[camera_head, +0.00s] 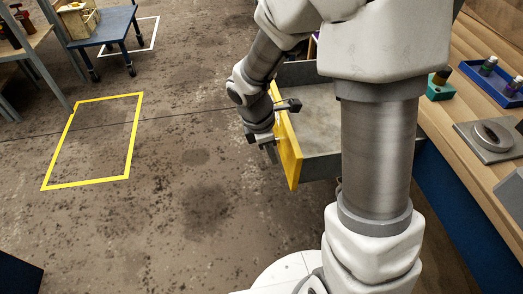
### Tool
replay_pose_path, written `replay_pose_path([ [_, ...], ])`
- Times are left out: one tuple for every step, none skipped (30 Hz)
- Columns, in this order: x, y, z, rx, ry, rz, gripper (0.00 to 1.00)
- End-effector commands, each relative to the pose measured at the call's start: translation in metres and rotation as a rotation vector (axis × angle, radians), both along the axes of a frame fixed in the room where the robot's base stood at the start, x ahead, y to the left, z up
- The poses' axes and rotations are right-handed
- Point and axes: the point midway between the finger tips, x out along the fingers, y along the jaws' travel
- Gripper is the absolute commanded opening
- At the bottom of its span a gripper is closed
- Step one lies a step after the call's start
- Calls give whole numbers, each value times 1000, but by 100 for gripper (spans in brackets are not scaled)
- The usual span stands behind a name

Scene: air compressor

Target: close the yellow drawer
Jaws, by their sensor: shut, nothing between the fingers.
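The yellow drawer (286,145) is open, pulled out to the left from under the workbench. Its yellow front panel faces left, and its grey inside is visible and looks empty where I can see it. My gripper (270,153) is shut and points down, just left of the yellow front. I cannot tell from this view whether it touches the panel. My own arm hides part of the drawer's right side and the bench behind it.
The wooden workbench (463,98) on the right holds a blue tray (488,91), a green block (439,91) and a grey plate with a ring (489,139). A blue wheeled cart (102,25) stands at the upper left. The floor left of the drawer is clear.

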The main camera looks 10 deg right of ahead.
Motion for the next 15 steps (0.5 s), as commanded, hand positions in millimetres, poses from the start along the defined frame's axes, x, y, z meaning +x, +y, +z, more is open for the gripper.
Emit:
replay_pose_path([
  [0, -6, 0, 0, 0, -3, 0],
  [0, -9, 0, 1, 0, -3, 0],
  [0, -12, 0, 1, 0, -1, 0],
  [0, -14, 0, 1, 0, -1, 0],
  [0, -16, 0, 1, 0, -1, 0],
  [0, -17, 0, 1, 0, -1, 0],
  [0, -18, 1, 1, 0, 0, 0],
  [0, -19, 1, 1, 0, 0, 0],
  [0, -19, 1, 1, 0, 0, 0],
  [0, -19, 1, 1, 0, 1, 0],
  [0, -19, 1, 1, 0, 1, 0],
  [0, -19, 1, 1, 0, 1, 0],
  [0, -19, 1, 1, 0, 1, 0],
  [0, -19, 1, 1, 0, 1, 0],
  [0, -19, 1, 1, 0, 1, 0],
])
